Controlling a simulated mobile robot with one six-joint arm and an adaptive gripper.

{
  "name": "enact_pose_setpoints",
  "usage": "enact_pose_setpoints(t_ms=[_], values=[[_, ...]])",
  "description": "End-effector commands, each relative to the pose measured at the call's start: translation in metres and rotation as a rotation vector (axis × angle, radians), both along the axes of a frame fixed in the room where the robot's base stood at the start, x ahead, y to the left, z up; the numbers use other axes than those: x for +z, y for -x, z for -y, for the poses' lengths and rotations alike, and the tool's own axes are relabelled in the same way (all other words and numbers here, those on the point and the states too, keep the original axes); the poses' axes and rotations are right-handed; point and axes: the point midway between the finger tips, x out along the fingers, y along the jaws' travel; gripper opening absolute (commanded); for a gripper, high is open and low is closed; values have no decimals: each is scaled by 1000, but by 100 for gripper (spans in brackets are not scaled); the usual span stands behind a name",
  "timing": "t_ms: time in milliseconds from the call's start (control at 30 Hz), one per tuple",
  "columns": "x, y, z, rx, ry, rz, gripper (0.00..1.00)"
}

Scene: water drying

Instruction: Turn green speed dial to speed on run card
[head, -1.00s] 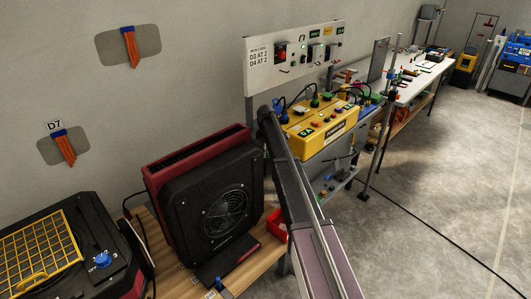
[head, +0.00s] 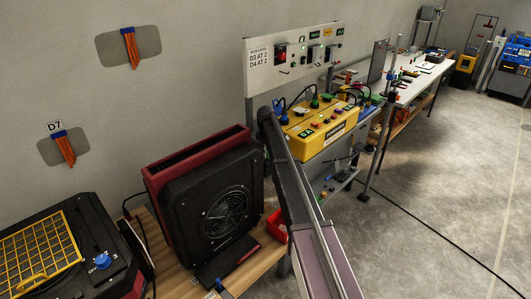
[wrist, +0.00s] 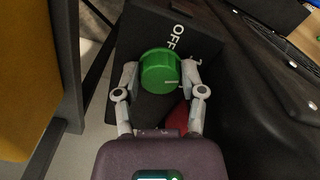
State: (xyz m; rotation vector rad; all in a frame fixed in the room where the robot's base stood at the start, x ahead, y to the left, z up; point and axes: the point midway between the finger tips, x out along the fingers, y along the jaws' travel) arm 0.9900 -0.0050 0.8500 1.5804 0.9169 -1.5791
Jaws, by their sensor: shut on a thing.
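A round green dial (wrist: 158,66) sits on a dark panel in the wrist view. The word OFF (wrist: 174,37) is printed in white just above it, and a short pale pointer line shows near its lower right edge. My gripper (wrist: 160,75) is shut on the dial, with one pale finger on each side. Other speed marks around the dial cannot be seen. The run card (head: 259,56) on the wall board in the head view reads D3 AT 2 and D4 AT 2. The head view shows my arm but neither my fingers nor the green dial.
A black and red blower (head: 205,195) stands on a wooden bench, left of my arm. A blue dial (head: 102,261) is on another unit at the lower left. A yellow power box (head: 319,128) stands behind my arm. The floor on the right is mostly open, crossed by a cable.

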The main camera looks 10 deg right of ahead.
Motion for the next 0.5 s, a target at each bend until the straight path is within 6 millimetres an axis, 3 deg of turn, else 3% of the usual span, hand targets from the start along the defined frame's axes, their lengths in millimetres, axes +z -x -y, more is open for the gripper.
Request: enact_pose_setpoints(t_ms=[500], values=[[0,3,-2,-419,-1,-3,5]])
